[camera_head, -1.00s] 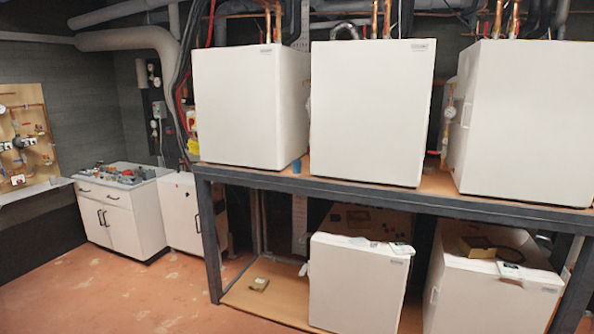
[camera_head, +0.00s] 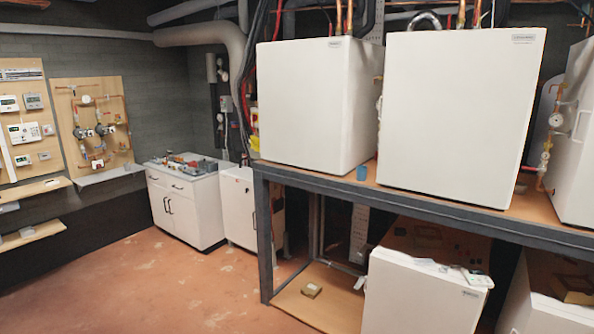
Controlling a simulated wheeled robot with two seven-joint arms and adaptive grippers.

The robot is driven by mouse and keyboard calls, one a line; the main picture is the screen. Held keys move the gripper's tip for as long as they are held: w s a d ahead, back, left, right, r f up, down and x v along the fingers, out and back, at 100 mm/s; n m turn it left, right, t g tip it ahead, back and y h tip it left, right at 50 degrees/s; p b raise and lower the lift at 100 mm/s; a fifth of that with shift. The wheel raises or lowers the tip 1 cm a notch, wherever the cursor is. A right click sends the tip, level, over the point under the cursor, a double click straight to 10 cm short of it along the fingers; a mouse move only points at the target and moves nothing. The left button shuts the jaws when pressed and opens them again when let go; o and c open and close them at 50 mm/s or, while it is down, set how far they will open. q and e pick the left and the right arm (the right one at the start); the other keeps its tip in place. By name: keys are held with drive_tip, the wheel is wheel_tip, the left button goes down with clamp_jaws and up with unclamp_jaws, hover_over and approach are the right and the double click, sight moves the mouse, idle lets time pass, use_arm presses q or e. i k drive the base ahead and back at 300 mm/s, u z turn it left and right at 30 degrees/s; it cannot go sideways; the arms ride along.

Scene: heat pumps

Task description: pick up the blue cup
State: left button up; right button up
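The blue cup (camera_head: 361,173) is small and stands on the wooden top of the metal-framed shelf (camera_head: 400,204). It sits near the front edge, in the gap between two white heat pump units. Neither of my grippers shows in the head view.
A white heat pump (camera_head: 305,103) stands left of the cup and a larger one (camera_head: 455,110) right of it. Another white unit (camera_head: 418,295) and a small box (camera_head: 311,289) are on the lower level. A white cabinet (camera_head: 185,205) stands at the back left. The reddish floor (camera_head: 170,290) in front is open.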

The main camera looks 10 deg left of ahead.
sight(361, 171)
drive_tip(key=u, duration=0.6)
drive_tip(key=i, duration=1.8)
drive_tip(key=z, duration=0.2)
